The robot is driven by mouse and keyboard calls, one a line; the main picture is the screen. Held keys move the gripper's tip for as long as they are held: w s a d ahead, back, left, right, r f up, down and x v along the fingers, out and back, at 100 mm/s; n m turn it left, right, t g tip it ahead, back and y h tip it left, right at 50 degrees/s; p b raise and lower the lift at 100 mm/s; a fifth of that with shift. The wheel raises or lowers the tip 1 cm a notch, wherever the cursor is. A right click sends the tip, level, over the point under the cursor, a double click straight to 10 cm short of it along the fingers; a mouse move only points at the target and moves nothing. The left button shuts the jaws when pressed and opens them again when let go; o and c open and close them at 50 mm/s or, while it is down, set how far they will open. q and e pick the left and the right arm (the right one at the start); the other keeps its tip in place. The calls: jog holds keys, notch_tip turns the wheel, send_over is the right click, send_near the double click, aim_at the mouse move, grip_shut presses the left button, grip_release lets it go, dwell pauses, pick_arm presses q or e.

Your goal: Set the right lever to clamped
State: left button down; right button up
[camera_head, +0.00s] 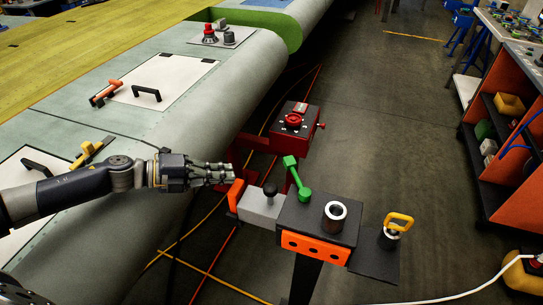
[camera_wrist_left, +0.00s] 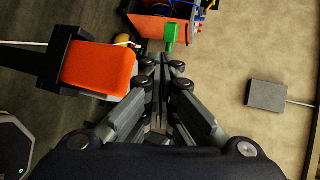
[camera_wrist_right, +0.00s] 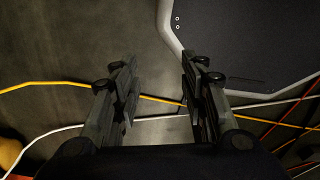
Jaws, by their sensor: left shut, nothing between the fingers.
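A green lever (camera_head: 297,180) rises from the dark top of the jig post (camera_head: 310,219), tilted up and to the left in the head view. Its green end (camera_wrist_left: 170,38) shows just beyond my left fingertips in the left wrist view. My left gripper (camera_head: 232,176) is shut and empty, left of the lever and apart from it. It is near the orange pad (camera_head: 236,196) of the grey clamp block (camera_head: 262,207); the pad (camera_wrist_left: 98,68) also shows beside the fingers. My right gripper (camera_wrist_right: 157,78) is open and empty over the floor, out of the head view.
The pale wing (camera_head: 215,110) fills the left side. A red box with a knob (camera_head: 292,120) stands behind the post. A dark shelf with a yellow-handled pin (camera_head: 398,224) juts out right. Cables lie on the floor; an orange-sided shelf unit (camera_head: 510,165) stands far right.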

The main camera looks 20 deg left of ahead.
pick_arm(q)
jog(key=p, duration=0.6)
send_near(286, 168)
jog(key=x, duration=0.5)
jog(key=shift+x, duration=0.9)
pick_arm(e)
notch_tip(286, 168, up, 6)
jog(key=shift+s+a, duration=0.15)
jog(key=shift+s, duration=0.05)
pick_arm(q)
jog(key=shift+f, duration=0.1)
pick_arm(e)
jog(key=shift+f, duration=0.1)
